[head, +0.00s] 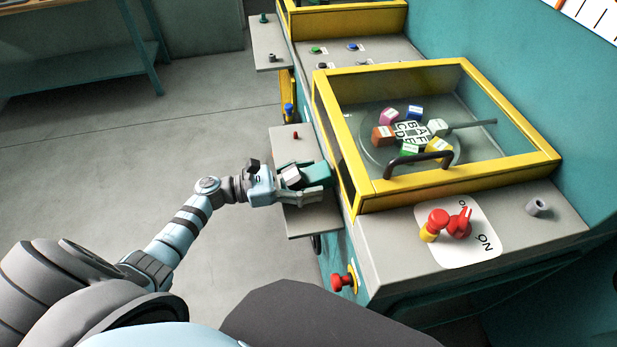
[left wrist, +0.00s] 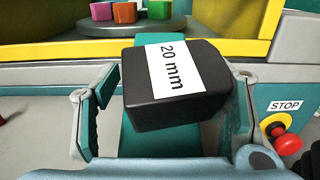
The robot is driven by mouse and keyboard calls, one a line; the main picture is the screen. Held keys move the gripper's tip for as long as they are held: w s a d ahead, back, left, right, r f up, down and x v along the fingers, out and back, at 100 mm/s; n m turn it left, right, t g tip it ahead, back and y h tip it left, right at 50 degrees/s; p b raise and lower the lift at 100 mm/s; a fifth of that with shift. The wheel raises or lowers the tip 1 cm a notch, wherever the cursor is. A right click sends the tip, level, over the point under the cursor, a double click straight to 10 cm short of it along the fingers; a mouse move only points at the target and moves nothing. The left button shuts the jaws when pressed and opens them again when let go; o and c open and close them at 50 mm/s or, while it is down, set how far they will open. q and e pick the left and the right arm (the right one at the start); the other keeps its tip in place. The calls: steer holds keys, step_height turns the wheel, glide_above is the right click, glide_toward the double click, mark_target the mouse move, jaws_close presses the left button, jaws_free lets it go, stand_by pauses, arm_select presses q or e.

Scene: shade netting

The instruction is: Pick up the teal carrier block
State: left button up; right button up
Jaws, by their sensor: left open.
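The teal carrier block (head: 317,173) lies at the side shelf against the machine's left side. In the left wrist view, the teal carrier block (left wrist: 148,142) runs beneath a black block (left wrist: 175,85) with a white "20 mm" label. My left gripper (head: 303,184) is at the shelf with its fingers open, one on each side of the blocks. In the left wrist view, the left finger stands clear of the black block, and the right finger is close to its side; contact there cannot be told. The gripper hides part of the blocks in the head view. My right gripper is not in view.
The side shelf (head: 312,220) has a small red peg (head: 296,135) on it. A yellow-framed glass cover (head: 548,158) stands right beside the gripper, over several coloured blocks. A red stop button (head: 340,283) juts out nearby.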

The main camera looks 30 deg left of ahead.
arm_select(q)
steer(key=shift+a, duration=0.1)
steer(key=c, duration=1.3)
steer(key=shift+c, duration=0.5)
steer(key=shift+r, duration=0.15)
